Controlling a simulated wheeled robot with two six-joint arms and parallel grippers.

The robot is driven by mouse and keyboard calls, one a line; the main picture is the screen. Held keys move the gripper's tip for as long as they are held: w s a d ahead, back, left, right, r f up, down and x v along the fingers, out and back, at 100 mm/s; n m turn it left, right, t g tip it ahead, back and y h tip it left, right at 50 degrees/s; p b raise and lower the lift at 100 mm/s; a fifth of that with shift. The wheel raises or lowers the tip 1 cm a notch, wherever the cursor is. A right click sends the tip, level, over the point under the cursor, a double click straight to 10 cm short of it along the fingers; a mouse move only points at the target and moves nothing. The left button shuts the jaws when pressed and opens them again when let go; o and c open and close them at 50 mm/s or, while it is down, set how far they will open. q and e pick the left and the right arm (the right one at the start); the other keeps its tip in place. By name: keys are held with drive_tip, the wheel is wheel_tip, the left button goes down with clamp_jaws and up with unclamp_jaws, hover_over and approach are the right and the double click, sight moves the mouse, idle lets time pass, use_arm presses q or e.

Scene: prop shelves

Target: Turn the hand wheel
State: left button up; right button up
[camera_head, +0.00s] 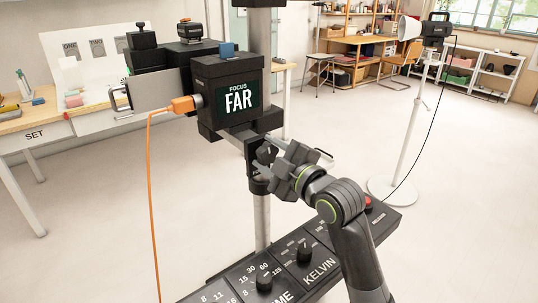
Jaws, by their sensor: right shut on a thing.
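A black camera rig (230,90) with a small screen reading "FOCUS FAR" (237,97) is mounted on a grey column (262,220). Below the screen, at the column, is a dark round part that appears to be the hand wheel (260,185). My right gripper (268,158) reaches in from the lower right and is shut on the hand wheel. The gripper's fingers and palm hide part of the wheel, so its exact outline and angle cannot be told. My left gripper is not in view.
A black control panel (235,278) with knobs and a red button (368,202) lies below my right arm. An orange cable (151,200) hangs from the rig. A lamp stand (414,130) is at the right, a table marked SET (34,135) at the left. Open floor lies between.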

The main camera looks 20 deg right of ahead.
drive_tip(key=o, duration=1)
drive_tip(key=shift+s, duration=0.1)
drive_tip(key=shift+s+d, duration=0.1)
drive_tip(key=shift+s, duration=0.1)
use_arm(q)
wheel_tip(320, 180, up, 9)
drive_tip(key=p, duration=0.9)
drive_tip(key=shift+p, duration=0.3)
use_arm(e)
drive_tip(key=v, duration=1.6)
drive_tip(key=shift+s+d, duration=0.1)
drive_tip(key=shift+s, duration=0.3)
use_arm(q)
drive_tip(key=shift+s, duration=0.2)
